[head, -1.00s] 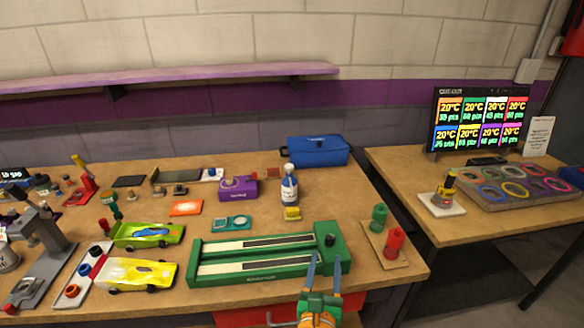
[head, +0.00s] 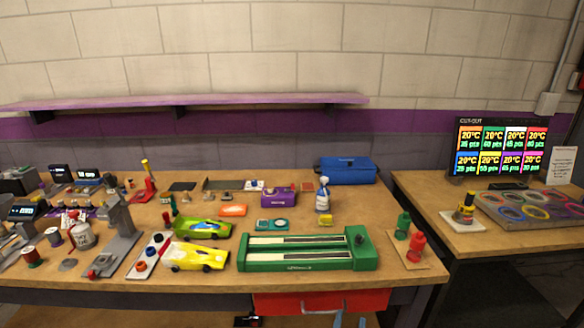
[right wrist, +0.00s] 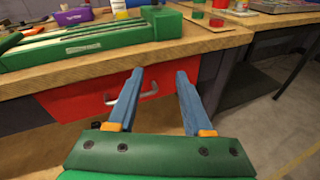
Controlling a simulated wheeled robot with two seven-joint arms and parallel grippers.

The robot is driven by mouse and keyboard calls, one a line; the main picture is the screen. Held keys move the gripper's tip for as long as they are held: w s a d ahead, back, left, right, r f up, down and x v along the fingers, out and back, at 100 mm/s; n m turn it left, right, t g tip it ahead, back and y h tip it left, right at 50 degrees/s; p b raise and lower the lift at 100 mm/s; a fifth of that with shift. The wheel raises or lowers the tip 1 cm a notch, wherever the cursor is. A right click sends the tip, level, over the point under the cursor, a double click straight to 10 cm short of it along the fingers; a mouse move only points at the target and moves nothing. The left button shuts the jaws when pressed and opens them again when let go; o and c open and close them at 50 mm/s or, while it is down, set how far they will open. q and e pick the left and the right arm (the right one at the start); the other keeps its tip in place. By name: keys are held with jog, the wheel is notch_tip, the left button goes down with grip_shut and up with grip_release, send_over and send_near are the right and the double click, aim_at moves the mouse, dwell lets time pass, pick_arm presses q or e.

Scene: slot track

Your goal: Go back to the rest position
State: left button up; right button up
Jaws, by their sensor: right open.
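My right gripper (head: 350,320) shows only as blue fingertips at the bottom edge of the head view, in front of the workbench (head: 205,284). In the right wrist view my right gripper (right wrist: 160,76) is open, with its two blue fingers apart and nothing between them. It is in front of the red drawer (right wrist: 90,101) with its grey handle, below the bench top. My left gripper is in neither current view.
A green slot-track block (head: 300,266) lies near the bench's front edge. Yellow (head: 195,257) and green (head: 203,229) cars sit left of it. Green and red bottles (head: 415,247) stand to the right.

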jog(key=s+d+f+m+g+y, duration=0.15)
jog(key=s+f+m+g, duration=0.35)
jog(key=f, duration=0.6)
jog(key=s+d+f+m+g+y, duration=0.1)
jog(key=s+d+f+m+g, duration=0.2)
jog(key=s+f, duration=0.55)
jog(key=s+f+m+g, duration=0.2)
jog(key=s+f+m, duration=0.2)
jog(key=s+m, duration=0.3)
jog(key=s+d+f+m+g+y, duration=0.1)
jog(key=s+f+m+g, duration=0.1)
jog(key=s+f+m, duration=0.3)
jog(key=s+f+m+g+y, duration=0.1)
jog(key=s+f+m, duration=0.3)
jog(key=s+m, duration=0.4)
jog(key=s+g, duration=0.1)
jog(key=s, duration=0.3)
jog(key=shift+s+d+f+m, duration=0.3)
jog(key=shift+d, duration=0.1)
jog(key=shift+o, duration=0.2)
jog(key=shift+y, duration=0.25)
